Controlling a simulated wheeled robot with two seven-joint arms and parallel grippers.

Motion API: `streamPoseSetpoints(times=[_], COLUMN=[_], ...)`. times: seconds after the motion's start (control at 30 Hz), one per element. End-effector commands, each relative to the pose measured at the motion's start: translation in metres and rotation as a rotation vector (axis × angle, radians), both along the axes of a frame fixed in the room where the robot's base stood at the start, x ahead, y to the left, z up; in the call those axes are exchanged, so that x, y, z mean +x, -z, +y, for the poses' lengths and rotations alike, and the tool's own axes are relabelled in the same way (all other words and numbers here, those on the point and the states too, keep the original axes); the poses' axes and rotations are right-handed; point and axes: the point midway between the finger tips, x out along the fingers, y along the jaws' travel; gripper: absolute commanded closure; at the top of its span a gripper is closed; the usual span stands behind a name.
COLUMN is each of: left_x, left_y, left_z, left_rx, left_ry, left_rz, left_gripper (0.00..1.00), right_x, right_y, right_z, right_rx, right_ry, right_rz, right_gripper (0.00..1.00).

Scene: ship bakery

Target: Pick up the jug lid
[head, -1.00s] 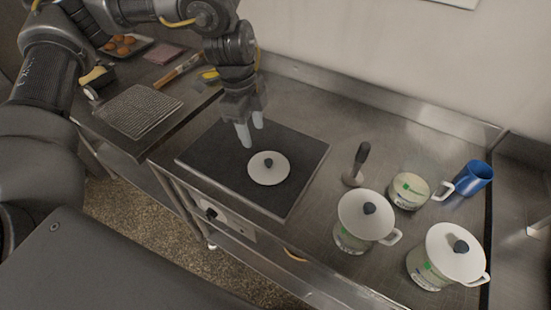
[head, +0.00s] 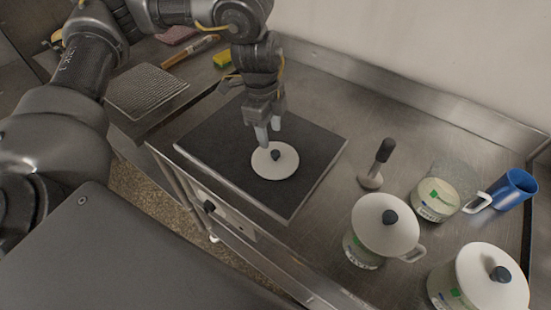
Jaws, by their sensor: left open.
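A round white jug lid (head: 285,168) with a dark knob lies flat on the dark square plate (head: 222,160). My left gripper (head: 268,142) points down just above and behind the lid. Its two pale fingers are apart, with the tips close to the knob. I cannot tell whether they touch it. Two jugs wear similar white lids: one jug (head: 364,249) at the centre right and another (head: 464,290) at the lower right corner. An open jug (head: 437,201) without a lid stands behind them. My right gripper is not in view.
A grey-handled tool (head: 381,157) stands on the steel counter right of the plate. A blue mug (head: 513,189) is at the right. A textured mat (head: 147,90), a yellow sponge (head: 222,60) and a brush (head: 190,52) lie at the left. The counter behind the plate is clear.

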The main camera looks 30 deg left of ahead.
Motion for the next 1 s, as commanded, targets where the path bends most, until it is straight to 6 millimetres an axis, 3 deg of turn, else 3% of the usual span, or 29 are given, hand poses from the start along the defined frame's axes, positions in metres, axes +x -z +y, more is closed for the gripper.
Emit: streamPoseSetpoints(times=[0.13,0.43,0.7,1.0], left_x=[0.001,0.001,0.005,0.005], left_y=[0.016,0.028,0.065,0.072], left_z=[-0.003,-0.005,-0.01,-0.01], left_rx=[0.001,0.002,0.0,0.0], left_ry=[0.002,0.001,0.002,0.002], left_rz=[0.001,0.003,0.001,-0.001], left_gripper=[0.51,0.51,0.51,0.51], right_x=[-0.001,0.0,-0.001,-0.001], right_y=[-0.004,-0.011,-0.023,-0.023], right_z=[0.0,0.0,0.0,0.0], right_rx=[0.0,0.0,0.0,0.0], right_ry=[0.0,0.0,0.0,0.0], right_rz=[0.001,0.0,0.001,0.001], right_gripper=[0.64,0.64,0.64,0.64])
